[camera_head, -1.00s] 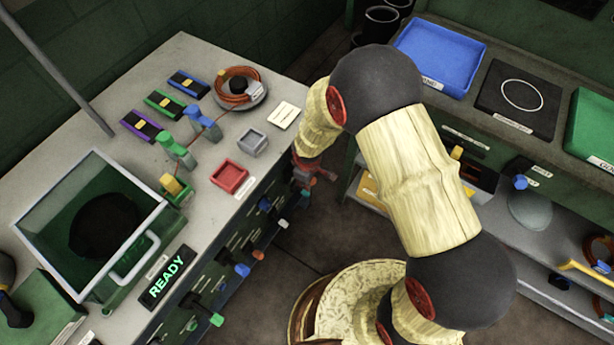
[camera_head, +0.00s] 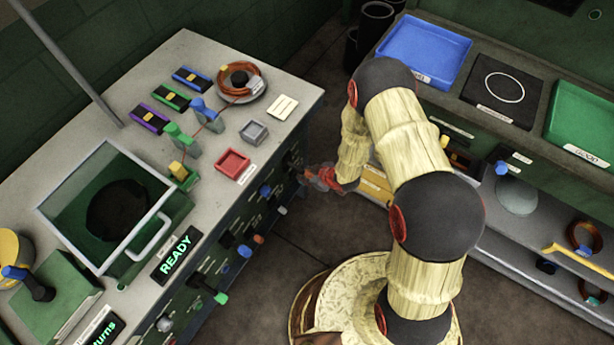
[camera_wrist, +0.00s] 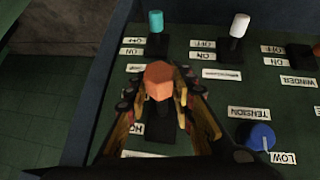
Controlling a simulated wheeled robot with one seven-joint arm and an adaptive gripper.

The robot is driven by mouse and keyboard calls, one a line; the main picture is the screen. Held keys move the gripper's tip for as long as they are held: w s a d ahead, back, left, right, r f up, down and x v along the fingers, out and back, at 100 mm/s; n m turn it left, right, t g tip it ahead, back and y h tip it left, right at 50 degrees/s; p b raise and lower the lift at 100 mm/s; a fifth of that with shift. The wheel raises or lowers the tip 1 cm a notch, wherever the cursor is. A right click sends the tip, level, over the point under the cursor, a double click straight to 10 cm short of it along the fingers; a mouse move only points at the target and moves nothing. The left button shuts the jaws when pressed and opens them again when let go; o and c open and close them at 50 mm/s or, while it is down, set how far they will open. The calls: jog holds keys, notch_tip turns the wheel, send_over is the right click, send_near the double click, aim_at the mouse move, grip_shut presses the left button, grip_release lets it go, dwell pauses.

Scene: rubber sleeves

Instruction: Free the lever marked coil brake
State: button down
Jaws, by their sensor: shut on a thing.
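In the wrist view, my gripper (camera_wrist: 160,97) has its fingers closed around the orange cap (camera_wrist: 158,75) of a lever. A black base (camera_wrist: 155,133) shows below the cap, on the dark green panel. The label near it is partly covered by the fingers. I cannot read a coil brake mark on any lever. In the head view, my gripper (camera_head: 322,178) is at the right end of the console's front face, and its fingertips and what they hold are too small to make out.
Teal (camera_wrist: 155,22) and white (camera_wrist: 240,25) levers with ON/OFF labels stand beside it, with a blue tension knob (camera_wrist: 257,136). The console (camera_head: 285,75) carries trays, clips and a READY display (camera_head: 176,255). A shelf unit with blue (camera_head: 425,52) and green trays stands right.

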jog(key=shift+w+a+f+t+y+b, duration=0.1)
jog(key=shift+a+f+t+y+b, duration=0.1)
jog(key=shift+f+t+y+b, duration=1)
jog(key=shift+w+a+f+t+y+b, duration=0.15)
jog(key=shift+f+y+b, duration=0.3)
jog(key=shift+b, duration=1.4)
jog(key=c, duration=1.5)
grip_release()
jog(key=shift+a, duration=0.1)
jog(key=shift+r, duration=0.1)
jog(key=v, duration=1.2)
jog(key=shift+s, duration=0.1)
